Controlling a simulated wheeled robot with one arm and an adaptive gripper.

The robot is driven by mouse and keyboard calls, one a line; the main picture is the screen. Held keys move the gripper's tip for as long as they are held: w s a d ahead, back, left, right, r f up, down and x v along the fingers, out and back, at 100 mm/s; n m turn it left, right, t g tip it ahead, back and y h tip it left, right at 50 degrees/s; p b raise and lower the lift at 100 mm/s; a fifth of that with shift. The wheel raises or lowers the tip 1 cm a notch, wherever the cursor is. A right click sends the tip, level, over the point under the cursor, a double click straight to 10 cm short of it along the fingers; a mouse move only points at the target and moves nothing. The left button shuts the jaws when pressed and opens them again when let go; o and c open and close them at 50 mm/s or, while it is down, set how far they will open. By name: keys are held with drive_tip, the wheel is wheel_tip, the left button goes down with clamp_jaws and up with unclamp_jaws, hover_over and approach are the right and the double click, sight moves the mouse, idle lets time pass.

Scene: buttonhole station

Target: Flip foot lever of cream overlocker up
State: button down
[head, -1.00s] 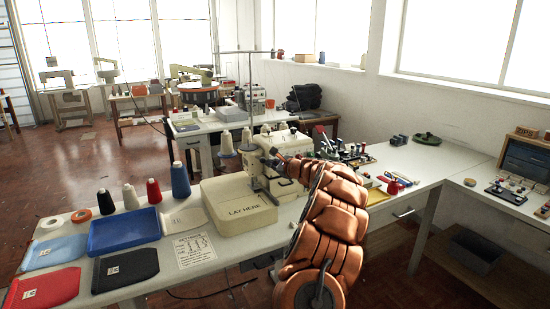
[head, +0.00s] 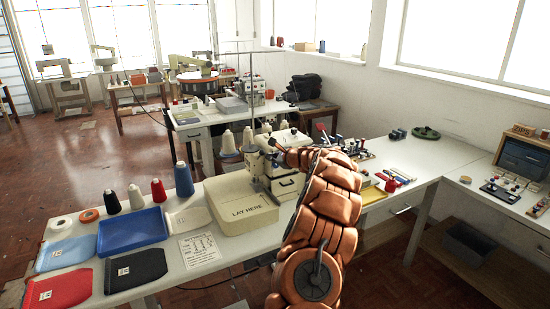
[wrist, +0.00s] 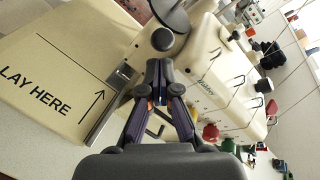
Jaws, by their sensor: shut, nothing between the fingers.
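The cream overlocker (head: 287,185) stands on the long white table, behind and right of its cream "LAY HERE" plate (head: 243,214). In the wrist view the overlocker's body (wrist: 208,88) fills the upper middle and right, and the plate (wrist: 45,75) is on the left. My gripper (wrist: 160,68) is shut and empty, its fingertips close in front of the machine's head, just below a dark round knob (wrist: 163,40). I cannot tell whether they touch it. The foot lever is not clearly distinguishable; my fingers hide part of that area. In the head view my copper-coloured arm covers the machine's right side.
A blue tray (head: 131,232), fabric pouches and thread cones (head: 184,180) lie on the left of the table. Cones on a thread stand (head: 228,142) rise behind the machine. Small tools and a red-topped item (head: 391,185) crowd the right. A dark disc (wrist: 170,12) sits above the knob.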

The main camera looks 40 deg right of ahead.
drive_tip(key=shift+s, duration=0.1)
drive_tip(key=shift+r, duration=0.1)
drive_tip(key=shift+r+p, duration=0.55)
drive_tip(key=shift+r, duration=0.15)
drive_tip(key=s+d+r+b, duration=0.2)
drive_tip(key=s+r, duration=0.4)
drive_tip(key=s, duration=0.3)
drive_tip(key=shift+d+r, duration=0.15)
drive_tip(key=shift+r, duration=0.15)
drive_tip(key=shift+s, duration=0.1)
idle(0.6)
